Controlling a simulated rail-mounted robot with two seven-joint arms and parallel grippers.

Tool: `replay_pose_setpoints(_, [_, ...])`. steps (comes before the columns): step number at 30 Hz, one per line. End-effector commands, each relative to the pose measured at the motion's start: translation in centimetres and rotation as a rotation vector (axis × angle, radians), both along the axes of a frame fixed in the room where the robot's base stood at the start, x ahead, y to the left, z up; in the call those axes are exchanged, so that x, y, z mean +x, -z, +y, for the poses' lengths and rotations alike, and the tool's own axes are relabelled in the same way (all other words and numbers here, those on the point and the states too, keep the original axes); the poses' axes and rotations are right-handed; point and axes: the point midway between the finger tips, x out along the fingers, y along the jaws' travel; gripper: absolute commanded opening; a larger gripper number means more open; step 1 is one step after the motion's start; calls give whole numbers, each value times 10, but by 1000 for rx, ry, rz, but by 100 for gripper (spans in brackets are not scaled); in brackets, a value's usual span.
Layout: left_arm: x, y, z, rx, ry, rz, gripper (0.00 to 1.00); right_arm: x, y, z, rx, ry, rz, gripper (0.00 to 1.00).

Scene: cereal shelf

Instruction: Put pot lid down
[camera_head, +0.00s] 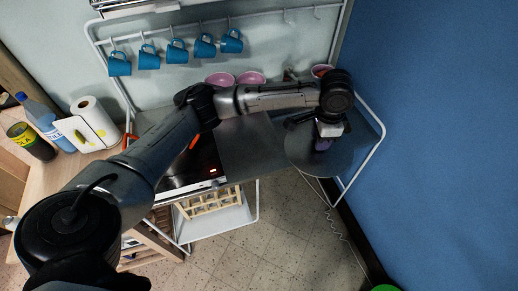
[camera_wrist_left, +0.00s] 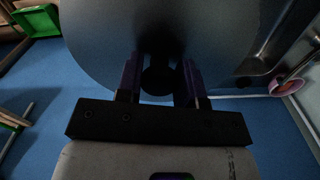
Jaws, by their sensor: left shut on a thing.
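The pot lid (camera_head: 306,160) is a round, dark grey disc at the right end of the counter in the head view. It fills the upper part of the left wrist view (camera_wrist_left: 95,50). My left gripper (camera_head: 323,145) is above the lid and shut on its dark central knob (camera_wrist_left: 158,80), with the purple fingers on either side. The lid juts out past the counter's front edge, over the floor in the picture. I cannot tell whether it touches anything below. My right gripper is not in view.
Pink bowls (camera_head: 251,77) stand at the back of the counter (camera_head: 250,145), and blue mugs (camera_head: 149,58) hang from a rail above. A black stove (camera_head: 190,165) is left of the lid. The blue wall (camera_head: 440,120) is close on the right. Bare counter lies between stove and lid.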

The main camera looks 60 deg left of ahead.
Motion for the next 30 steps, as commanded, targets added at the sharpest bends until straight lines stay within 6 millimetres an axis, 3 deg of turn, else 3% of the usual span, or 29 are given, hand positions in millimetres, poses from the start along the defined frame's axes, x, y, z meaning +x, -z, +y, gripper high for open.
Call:
replay_pose_setpoints(1, [4, 27, 19, -1, 54, 6, 7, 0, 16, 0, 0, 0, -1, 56])
replay_pose_setpoints(3, [9, 48, 43, 0, 148, 7, 7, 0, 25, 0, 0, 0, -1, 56])
replay_pose_setpoints(12, [9, 124, 134, 0, 486, 3, 7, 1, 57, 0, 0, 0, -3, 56])
replay_pose_setpoints(21, [0, 158, 179, 0, 653, 0, 7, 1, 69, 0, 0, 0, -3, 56])
replay_pose_setpoints(30, [-17, 189, 230, 1, 672, 3, 7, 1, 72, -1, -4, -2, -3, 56])
